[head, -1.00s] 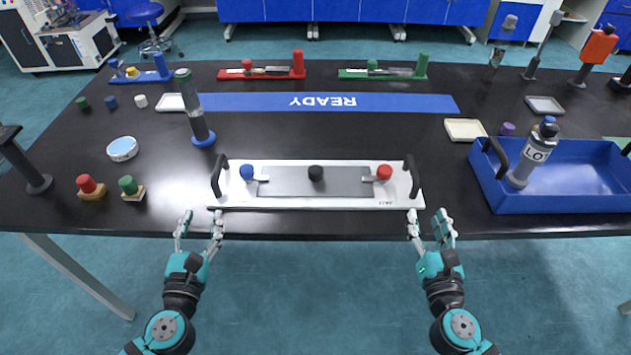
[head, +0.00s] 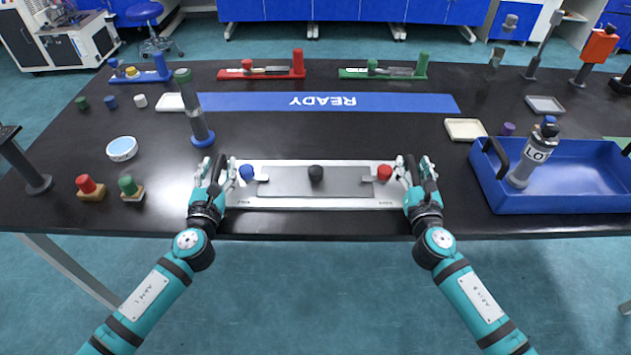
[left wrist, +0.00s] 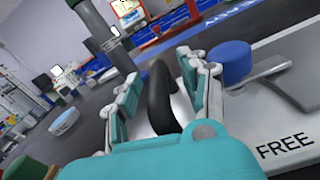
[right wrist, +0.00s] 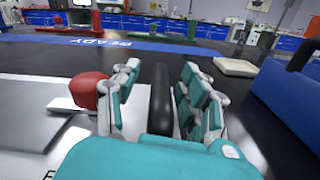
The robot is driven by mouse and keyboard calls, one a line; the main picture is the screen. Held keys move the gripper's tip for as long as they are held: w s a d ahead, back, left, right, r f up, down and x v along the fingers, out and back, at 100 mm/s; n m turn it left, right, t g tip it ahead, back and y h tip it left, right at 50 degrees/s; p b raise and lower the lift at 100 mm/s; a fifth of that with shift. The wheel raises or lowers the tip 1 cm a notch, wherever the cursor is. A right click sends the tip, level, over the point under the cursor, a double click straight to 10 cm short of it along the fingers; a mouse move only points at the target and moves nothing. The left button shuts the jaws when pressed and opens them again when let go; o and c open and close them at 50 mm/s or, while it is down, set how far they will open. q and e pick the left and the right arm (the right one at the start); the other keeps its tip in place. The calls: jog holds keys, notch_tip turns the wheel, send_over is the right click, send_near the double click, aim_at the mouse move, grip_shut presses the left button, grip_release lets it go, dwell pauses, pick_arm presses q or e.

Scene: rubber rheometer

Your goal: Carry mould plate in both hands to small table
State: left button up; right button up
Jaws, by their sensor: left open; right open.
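The mould plate (head: 300,203) is a long white tray with a grey middle, a blue knob (head: 246,172), a black knob (head: 315,173) and a red knob (head: 384,172). It lies flat near the black table's front edge. My left gripper (head: 215,168) is open at its left end, with the black left handle (left wrist: 162,95) between the fingers. My right gripper (head: 416,168) is open at its right end, with the black right handle (right wrist: 160,100) between the fingers. The word FREE shows on the plate in the left wrist view. I cannot identify the small table.
A blue crate (head: 550,203) holding a bottle (head: 535,155) stands right of the plate. A grey column on a blue base (head: 203,138) stands behind my left gripper. Red and green knobbed blocks (head: 90,188) lie to the left. A blue READY strip (head: 330,103) lies behind.

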pick_arm(q)
grip_shut()
pick_arm(e)
grip_shut()
pick_arm(q)
jog(key=shift+w+r, duration=0.15)
jog(key=shift+r, duration=0.15)
pick_arm(e)
jog(key=shift+w+r, duration=0.15)
jog(key=shift+r, duration=0.15)
